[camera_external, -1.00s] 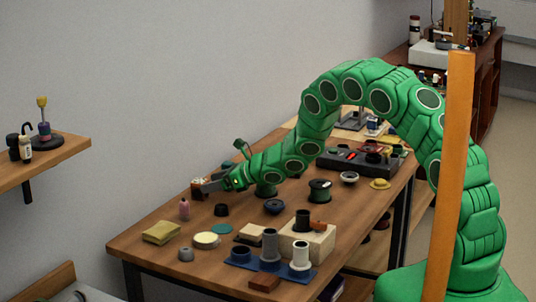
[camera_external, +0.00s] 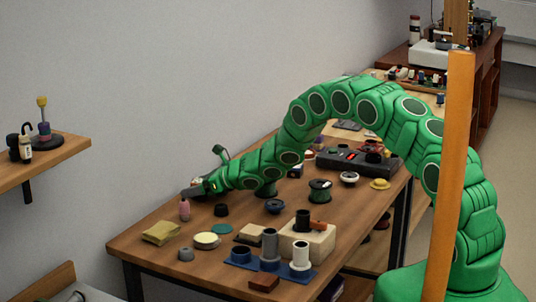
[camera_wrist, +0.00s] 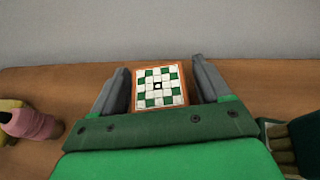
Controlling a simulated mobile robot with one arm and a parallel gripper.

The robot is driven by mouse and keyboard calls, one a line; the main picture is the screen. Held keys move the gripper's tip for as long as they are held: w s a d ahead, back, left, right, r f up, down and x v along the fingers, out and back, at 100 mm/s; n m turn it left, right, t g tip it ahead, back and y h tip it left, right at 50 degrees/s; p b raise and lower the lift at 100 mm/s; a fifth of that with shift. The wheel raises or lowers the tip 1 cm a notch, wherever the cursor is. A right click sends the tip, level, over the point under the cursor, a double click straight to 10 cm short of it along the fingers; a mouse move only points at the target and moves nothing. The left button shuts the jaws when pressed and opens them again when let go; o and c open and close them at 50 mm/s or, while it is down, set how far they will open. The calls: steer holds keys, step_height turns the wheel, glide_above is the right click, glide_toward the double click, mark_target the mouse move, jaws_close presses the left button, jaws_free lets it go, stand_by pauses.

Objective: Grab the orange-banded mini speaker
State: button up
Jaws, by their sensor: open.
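A small square box with an orange rim and a green-and-white checkered face, which I take to be the orange-banded mini speaker (camera_wrist: 160,88), stands on the wooden table in the wrist view. My gripper (camera_wrist: 160,66) is open, with one grey finger on each side of the box. A narrow gap shows between each finger and the box. In the external view my gripper (camera_external: 194,192) is low over the table's far left end, near the wall, and the box is mostly hidden there.
A pink bottle (camera_external: 184,208) stands close to my gripper, and it also shows at left in the wrist view (camera_wrist: 36,125). Several other items crowd the table's front.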

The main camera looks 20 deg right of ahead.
steer(key=shift+w, duration=0.1)
steer(key=c, duration=1.1)
